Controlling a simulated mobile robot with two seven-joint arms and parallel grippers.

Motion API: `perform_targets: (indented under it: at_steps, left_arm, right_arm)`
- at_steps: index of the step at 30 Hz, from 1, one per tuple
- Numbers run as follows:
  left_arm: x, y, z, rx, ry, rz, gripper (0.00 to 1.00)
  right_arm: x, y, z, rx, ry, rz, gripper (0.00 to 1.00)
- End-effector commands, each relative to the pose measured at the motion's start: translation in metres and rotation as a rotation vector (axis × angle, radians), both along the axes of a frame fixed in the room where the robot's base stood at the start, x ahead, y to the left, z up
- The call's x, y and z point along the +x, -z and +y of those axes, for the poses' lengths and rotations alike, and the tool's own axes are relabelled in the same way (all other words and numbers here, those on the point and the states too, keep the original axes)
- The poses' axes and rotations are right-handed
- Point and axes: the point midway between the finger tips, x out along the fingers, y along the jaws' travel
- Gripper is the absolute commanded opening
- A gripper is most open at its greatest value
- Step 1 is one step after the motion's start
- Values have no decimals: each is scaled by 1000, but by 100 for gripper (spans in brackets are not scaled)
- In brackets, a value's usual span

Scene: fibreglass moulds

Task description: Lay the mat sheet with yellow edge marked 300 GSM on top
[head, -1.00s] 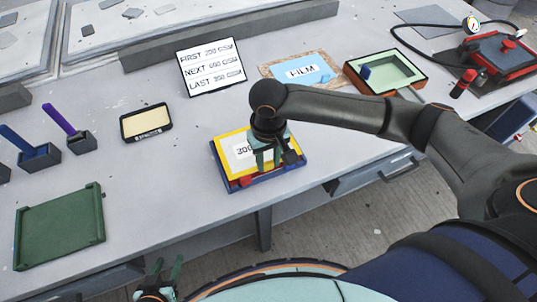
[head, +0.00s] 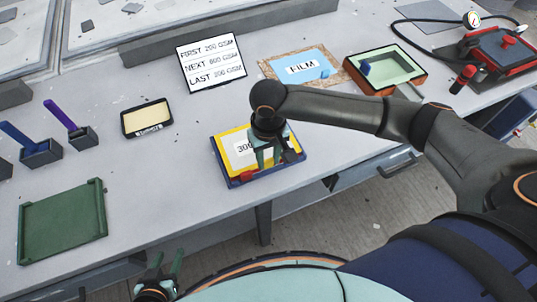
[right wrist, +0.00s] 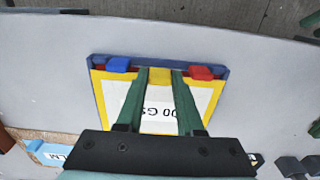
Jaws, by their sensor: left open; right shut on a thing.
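The mat sheet with yellow edge (head: 224,147) lies over a blue tray-like mould (head: 217,161) at the table's front edge. Its white label shows "300" in the head view. My right gripper (head: 268,164) is shut on the sheet's near edge, and its arm hides part of the sheet. In the right wrist view the fingers (right wrist: 160,76) pinch a yellow edge part, with the white label (right wrist: 158,113) partly hidden between them. I cannot tell whether the sheet fully rests on what is under it. My left gripper (head: 165,268) is open and empty, below the table's front edge.
A sign (head: 211,62) lists FIRST, NEXT and LAST weights. A blue FILM sheet (head: 303,64) lies behind the mould, a green-lined box (head: 388,68) at right. A green tray (head: 62,222), a black-rimmed tray (head: 146,117) and tool holders (head: 41,155) stand left.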

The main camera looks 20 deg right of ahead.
Motion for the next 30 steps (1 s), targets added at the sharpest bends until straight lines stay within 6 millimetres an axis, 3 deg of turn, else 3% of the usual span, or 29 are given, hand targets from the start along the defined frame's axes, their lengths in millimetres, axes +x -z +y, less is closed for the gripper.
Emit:
perform_targets:
  at_steps: [17, 30]
  left_arm:
    - [0, 0, 0, -1, -1, 0, 50]
    - [0, 0, 0, -1, -1, 0, 50]
  right_arm:
    - [0, 2, 0, 0, 0, 0, 0]
    - [0, 14, 0, 0, 0, 1, 0]
